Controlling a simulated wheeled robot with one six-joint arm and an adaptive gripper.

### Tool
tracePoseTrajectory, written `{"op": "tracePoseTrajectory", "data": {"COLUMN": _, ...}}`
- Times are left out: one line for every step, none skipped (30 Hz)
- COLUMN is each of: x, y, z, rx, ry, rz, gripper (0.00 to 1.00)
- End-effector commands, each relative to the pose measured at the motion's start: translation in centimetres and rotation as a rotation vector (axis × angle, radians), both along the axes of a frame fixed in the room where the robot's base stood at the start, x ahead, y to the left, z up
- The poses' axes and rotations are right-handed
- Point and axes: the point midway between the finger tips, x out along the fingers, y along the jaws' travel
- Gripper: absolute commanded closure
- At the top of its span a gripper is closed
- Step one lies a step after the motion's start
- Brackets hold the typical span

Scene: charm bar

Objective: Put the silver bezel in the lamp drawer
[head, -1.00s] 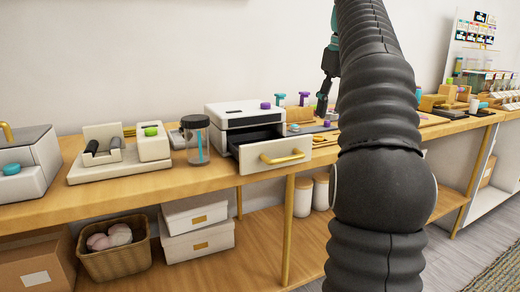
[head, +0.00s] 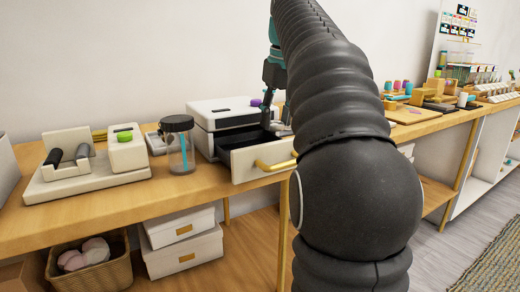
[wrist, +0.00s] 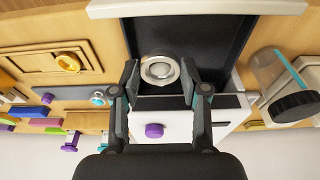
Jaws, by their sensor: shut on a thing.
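The silver bezel (wrist: 147,73) is a shiny round ring, seen in the wrist view between my fingertips. My gripper (wrist: 160,77) is shut on it, with one finger at each side. In the head view my gripper (head: 272,112) is at the open drawer, partly hidden by my arm. The lamp drawer (head: 243,166) is pulled out of a white box-shaped unit (head: 213,106), with a pale front and a brass handle. In the wrist view its dark interior (wrist: 213,45) lies below the bezel. The bezel cannot be made out in the head view.
A dark-lidded clear jar (head: 179,150) stands close to the drawer's left side. A purple knob (head: 256,102) sits on top of the unit. A cream stand with dark rollers (head: 67,165) is at the left. In the wrist view, a brass ring (wrist: 68,63) lies on a wooden tray.

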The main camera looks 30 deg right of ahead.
Motion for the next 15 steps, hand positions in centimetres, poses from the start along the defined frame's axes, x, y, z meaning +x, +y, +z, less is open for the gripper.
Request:
{"op": "tracePoseTrajectory", "data": {"x": 0.2, "y": 1.1, "z": -0.8, "rx": 0.000, "ry": 0.000, "rz": 0.005, "gripper": 0.76}}
{"op": "tracePoseTrajectory", "data": {"x": 0.2, "y": 1.5, "z": -1.1, "rx": 0.000, "ry": 0.000, "rz": 0.004, "gripper": 0.76}}
{"op": "tracePoseTrajectory", "data": {"x": 0.4, "y": 2.1, "z": -1.4, "rx": 0.000, "ry": 0.000, "rz": 0.004, "gripper": 0.76}}
{"op": "tracePoseTrajectory", "data": {"x": 0.5, "y": 2.5, "z": -1.6, "rx": 0.000, "ry": 0.000, "rz": 0.003, "gripper": 0.76}}
{"op": "tracePoseTrajectory", "data": {"x": 0.5, "y": 2.8, "z": -1.8, "rx": 0.000, "ry": -0.001, "rz": 0.003, "gripper": 0.76}}
{"op": "tracePoseTrajectory", "data": {"x": 0.6, "y": 3.2, "z": -2.0, "rx": 0.000, "ry": 0.000, "rz": 0.003, "gripper": 0.76}}
{"op": "tracePoseTrajectory", "data": {"x": 0.7, "y": 3.4, "z": -2.1, "rx": 0.001, "ry": 0.000, "rz": 0.002, "gripper": 0.76}}
{"op": "tracePoseTrajectory", "data": {"x": 0.7, "y": 3.5, "z": -2.2, "rx": 0.001, "ry": 0.000, "rz": 0.001, "gripper": 0.76}}
{"op": "tracePoseTrajectory", "data": {"x": 0.7, "y": 3.7, "z": -2.2, "rx": 0.001, "ry": 0.000, "rz": 0.000, "gripper": 0.76}}
{"op": "tracePoseTrajectory", "data": {"x": 0.7, "y": 3.7, "z": -2.4, "rx": 0.000, "ry": 0.000, "rz": 0.000, "gripper": 0.76}}
{"op": "tracePoseTrajectory", "data": {"x": 0.7, "y": 3.7, "z": -2.6, "rx": 0.000, "ry": 0.000, "rz": -0.001, "gripper": 0.76}}
{"op": "tracePoseTrajectory", "data": {"x": 0.7, "y": 3.7, "z": -3.0, "rx": 0.000, "ry": 0.000, "rz": -0.001, "gripper": 0.76}}
{"op": "tracePoseTrajectory", "data": {"x": 0.7, "y": 3.7, "z": -3.4, "rx": 0.000, "ry": 0.000, "rz": -0.001, "gripper": 0.76}}
{"op": "tracePoseTrajectory", "data": {"x": 0.7, "y": 3.7, "z": -3.9, "rx": 0.001, "ry": 0.001, "rz": -0.001, "gripper": 0.76}}
{"op": "tracePoseTrajectory", "data": {"x": 0.6, "y": 3.7, "z": -4.5, "rx": 0.001, "ry": 0.002, "rz": -0.001, "gripper": 0.76}}
